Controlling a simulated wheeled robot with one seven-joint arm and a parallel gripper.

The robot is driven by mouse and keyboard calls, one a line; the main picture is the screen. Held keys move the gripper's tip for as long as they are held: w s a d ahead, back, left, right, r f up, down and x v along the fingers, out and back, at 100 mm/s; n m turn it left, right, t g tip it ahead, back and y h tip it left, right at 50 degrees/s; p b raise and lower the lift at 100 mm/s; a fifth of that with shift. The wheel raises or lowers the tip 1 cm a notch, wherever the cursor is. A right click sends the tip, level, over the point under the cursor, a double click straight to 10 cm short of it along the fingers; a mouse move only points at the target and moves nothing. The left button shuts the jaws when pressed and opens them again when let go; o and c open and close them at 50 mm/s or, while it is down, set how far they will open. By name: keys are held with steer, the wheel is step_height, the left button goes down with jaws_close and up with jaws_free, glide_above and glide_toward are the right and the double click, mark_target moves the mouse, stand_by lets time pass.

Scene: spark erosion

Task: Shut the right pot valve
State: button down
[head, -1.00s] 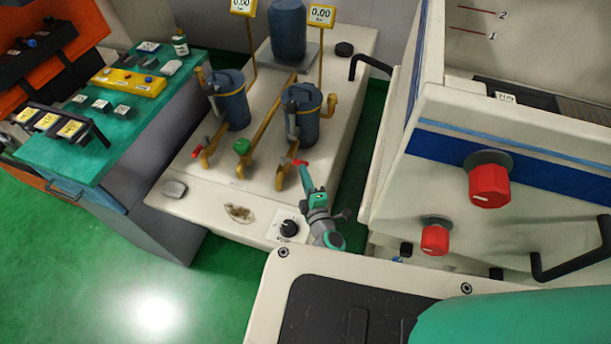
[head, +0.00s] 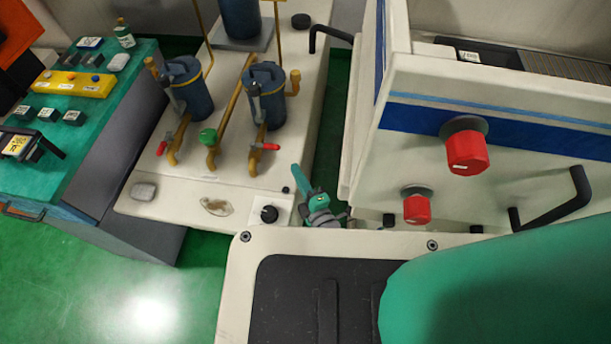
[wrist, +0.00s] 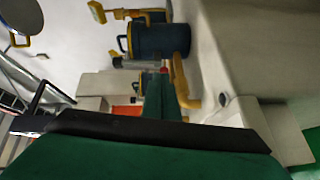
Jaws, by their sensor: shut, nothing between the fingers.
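The right pot (head: 270,95) is a blue canister on the pale bench, with an ochre pipe at its front. Its valve has a red handle (head: 268,146) that points right, across the pipe (head: 253,162). My gripper (head: 296,170) is shut and empty, right of and nearer than the handle tip, with a visible gap between them. In the wrist view the shut teal fingers (wrist: 158,92) point toward the blue pot (wrist: 162,40). A bit of red (wrist: 164,70) shows just past the fingertips; the rest of the handle is hidden.
The left pot (head: 187,85) has its own red handle (head: 161,147). A green knob (head: 208,137) sits on the pipe between. A black dial (head: 269,213) is at the bench front. The white machine (head: 360,130) with red knobs stands close right of my gripper.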

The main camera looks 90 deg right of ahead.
steer(key=shift+s+a, duration=0.2)
steer(key=shift+s, duration=0.4)
steer(key=shift+s+a, duration=0.2)
steer(key=shift+s, duration=0.4)
steer(key=shift+s, duration=0.2)
steer(key=w+a+t+y, duration=0.35)
steer(key=w+a, duration=0.35)
steer(key=a, duration=0.6)
steer(key=w+a+t+y, duration=0.3)
steer(key=w+a+y, duration=0.25)
steer(key=a, duration=0.65)
steer(key=s+a+r+m+y, duration=0.1)
steer(key=a+r+m+y, duration=0.1)
steer(key=a, duration=0.9)
steer(key=s+a+r+m+y, duration=0.1)
steer(key=a+r+y, duration=0.2)
steer(key=a, duration=0.8)
steer(key=shift+r+m+t+y, duration=0.2)
steer(key=shift+m+t+y, duration=0.2)
steer(key=shift+y, duration=0.4)
steer(key=shift+d, duration=0.1)
